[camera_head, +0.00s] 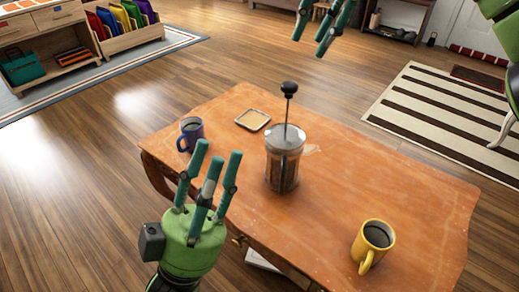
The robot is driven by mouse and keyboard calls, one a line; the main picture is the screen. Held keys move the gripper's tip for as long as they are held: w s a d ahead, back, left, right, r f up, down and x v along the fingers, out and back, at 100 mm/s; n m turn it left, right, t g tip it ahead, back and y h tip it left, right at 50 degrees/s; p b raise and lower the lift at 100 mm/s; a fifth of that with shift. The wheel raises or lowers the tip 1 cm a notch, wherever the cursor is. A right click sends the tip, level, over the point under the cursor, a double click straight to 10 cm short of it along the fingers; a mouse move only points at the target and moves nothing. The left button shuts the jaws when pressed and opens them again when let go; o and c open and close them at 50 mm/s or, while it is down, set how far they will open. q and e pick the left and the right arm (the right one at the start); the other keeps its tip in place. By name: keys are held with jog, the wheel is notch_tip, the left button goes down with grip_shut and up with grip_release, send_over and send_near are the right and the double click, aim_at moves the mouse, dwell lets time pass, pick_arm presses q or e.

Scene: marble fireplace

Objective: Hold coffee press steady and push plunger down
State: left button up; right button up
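The coffee press (283,172) stands upright near the middle of the orange wooden table (390,185). Its plunger (289,88) is raised, with a black knob on a long thin rod above the lid. My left gripper (218,158) is in front and to the left of the press, fingers up, open and empty, apart from the press. My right gripper (311,46) shows only its fingers at the top of the view, spread and empty, above and apart from the knob in the picture. Its palm is out of view.
A blue mug (191,131) stands at the table's left edge. A small square tray (253,120) lies behind the press. A yellow mug (373,243) stands at the front right.

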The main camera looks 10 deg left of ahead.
pick_arm(q)
jog(key=d+f+m+g+h, duration=0.1)
jog(key=d+m+g+h, duration=0.2)
jog(key=m+g+h, duration=0.5)
jog(key=d+f+m+g+h, duration=0.2)
jog(key=d+m+g, duration=0.25)
jog(key=g, duration=0.65)
jog(key=n+g+y, duration=0.4)
jog(key=g+y, duration=0.1)
jog(key=y, duration=0.9)
send_near(283, 184)
jog(key=x, duration=1)
jog(key=shift+w+f, duration=0.1)
jog(key=shift+f, duration=0.1)
